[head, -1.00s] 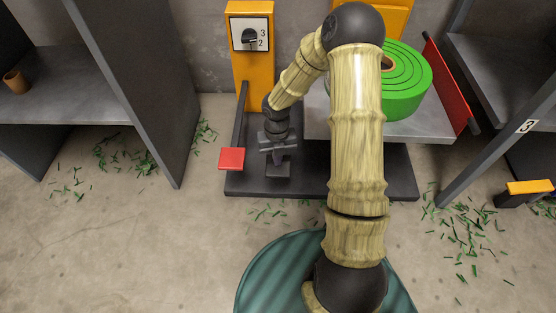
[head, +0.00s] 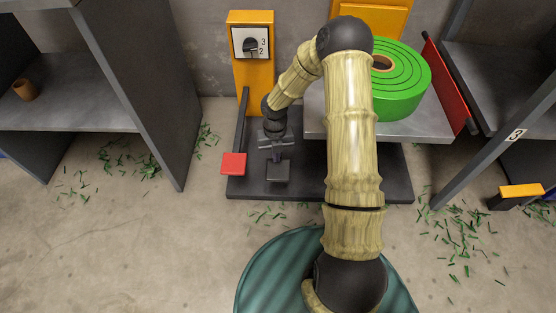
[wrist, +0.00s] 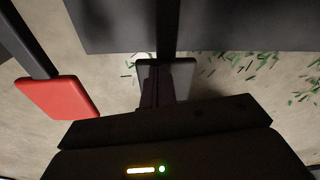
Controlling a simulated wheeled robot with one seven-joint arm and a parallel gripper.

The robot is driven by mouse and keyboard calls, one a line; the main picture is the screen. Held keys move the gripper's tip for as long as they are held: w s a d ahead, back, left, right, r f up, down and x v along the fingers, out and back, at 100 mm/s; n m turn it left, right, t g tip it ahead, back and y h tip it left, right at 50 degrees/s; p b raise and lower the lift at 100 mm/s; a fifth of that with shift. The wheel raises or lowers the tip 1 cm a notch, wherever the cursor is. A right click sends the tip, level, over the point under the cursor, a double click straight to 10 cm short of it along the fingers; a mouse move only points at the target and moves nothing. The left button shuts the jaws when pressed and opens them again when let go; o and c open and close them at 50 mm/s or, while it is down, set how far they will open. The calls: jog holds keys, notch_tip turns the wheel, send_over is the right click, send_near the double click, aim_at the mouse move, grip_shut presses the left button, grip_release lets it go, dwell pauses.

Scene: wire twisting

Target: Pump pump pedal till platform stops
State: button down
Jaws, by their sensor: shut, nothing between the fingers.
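The pump unit has a dark base (head: 305,190) with two pedals. A dark grey pedal (head: 278,172) is in the middle; a red pedal (head: 233,164) on a long lever is to its left. My gripper (head: 277,150) is shut and empty, pointing down just behind or above the dark pedal. In the wrist view, the shut fingers (wrist: 160,88) overlap the dark pedal (wrist: 182,70); I cannot tell whether they touch it. The red pedal (wrist: 58,97) is left of them. The grey platform (head: 428,124) carries a green roll (head: 405,98); my arm hides part of it.
An orange post (head: 252,85) with a numbered dial stands behind the pedals. A red panel (head: 447,85) edges the platform on the right. Grey shelves (head: 65,105) stand at the left. An orange-topped block (head: 520,191) lies at the right. Green scraps litter the floor.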

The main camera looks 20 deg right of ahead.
notch_tip(320, 180, up, 17)
jog(key=w+p, duration=0.1)
jog(key=p, duration=0.9)
jog(key=shift+w+p, duration=0.35)
jog(key=shift+p, duration=0.05)
jog(key=shift+d, duration=0.15)
dwell(0.8)
